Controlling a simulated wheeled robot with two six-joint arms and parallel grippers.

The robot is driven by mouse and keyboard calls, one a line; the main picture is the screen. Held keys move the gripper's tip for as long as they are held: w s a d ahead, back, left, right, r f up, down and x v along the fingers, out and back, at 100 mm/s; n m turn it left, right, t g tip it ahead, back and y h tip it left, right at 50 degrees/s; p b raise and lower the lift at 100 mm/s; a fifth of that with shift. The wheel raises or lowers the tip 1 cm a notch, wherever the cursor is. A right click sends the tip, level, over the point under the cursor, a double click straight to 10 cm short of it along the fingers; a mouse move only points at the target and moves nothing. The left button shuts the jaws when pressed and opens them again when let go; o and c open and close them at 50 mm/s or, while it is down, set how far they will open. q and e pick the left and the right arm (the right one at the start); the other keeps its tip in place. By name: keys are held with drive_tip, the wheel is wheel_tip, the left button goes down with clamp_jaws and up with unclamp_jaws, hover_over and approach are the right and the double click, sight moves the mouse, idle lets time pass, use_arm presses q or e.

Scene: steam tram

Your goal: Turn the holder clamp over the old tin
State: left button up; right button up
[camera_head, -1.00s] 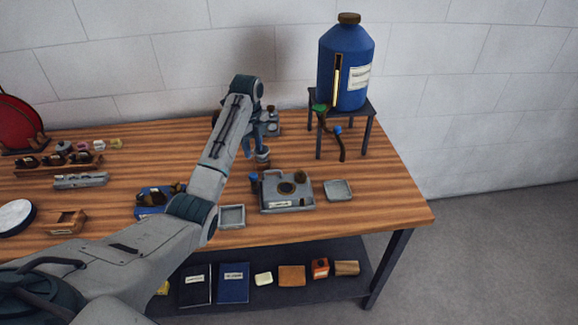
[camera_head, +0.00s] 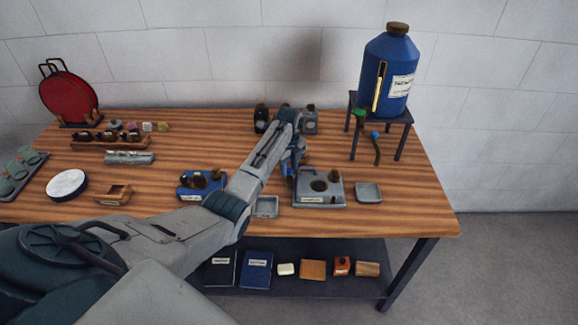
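A grey metal holder (camera_head: 318,197) with a label, a dark round opening and a brown knob (camera_head: 337,174) stands near the table's front right. A small square grey tin or tray (camera_head: 265,208) lies at its left and a similar one (camera_head: 368,193) at its right. I cannot tell which is the old tin, nor pick out the clamp. My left gripper (camera_head: 291,178) points down at the holder's left end, very close to it; contact is unclear. My forearm and wrist hide most of its fingers, so its opening does not show. My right gripper is out of view.
A blue holder (camera_head: 199,186) stands left of my forearm. A blue bottle (camera_head: 391,70) stands on a dark stool (camera_head: 380,108) at the back right, its hose hanging down. Several small dark and grey devices (camera_head: 262,118) stand behind my wrist. The front right corner is clear.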

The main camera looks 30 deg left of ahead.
use_arm(q)
drive_tip(key=shift+w+f, duration=0.15)
drive_tip(key=shift+w, duration=0.05)
drive_tip(key=c, duration=0.7)
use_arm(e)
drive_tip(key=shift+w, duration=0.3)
use_arm(q)
drive_tip(key=shift+n, duration=0.3)
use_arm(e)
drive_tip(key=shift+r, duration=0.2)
use_arm(q)
drive_tip(key=shift+r+n+p, duration=0.25)
drive_tip(key=shift+n+p, duration=0.5)
drive_tip(key=shift+n, duration=0.05)
drive_tip(key=n+p, duration=0.1)
drive_tip(key=n, duration=0.2)
drive_tip(key=shift+n, duration=0.3)
drive_tip(key=n, duration=0.6)
drive_tip(key=shift+a+f, duration=0.1)
drive_tip(key=n, duration=0.6)
drive_tip(key=shift+w, duration=0.1)
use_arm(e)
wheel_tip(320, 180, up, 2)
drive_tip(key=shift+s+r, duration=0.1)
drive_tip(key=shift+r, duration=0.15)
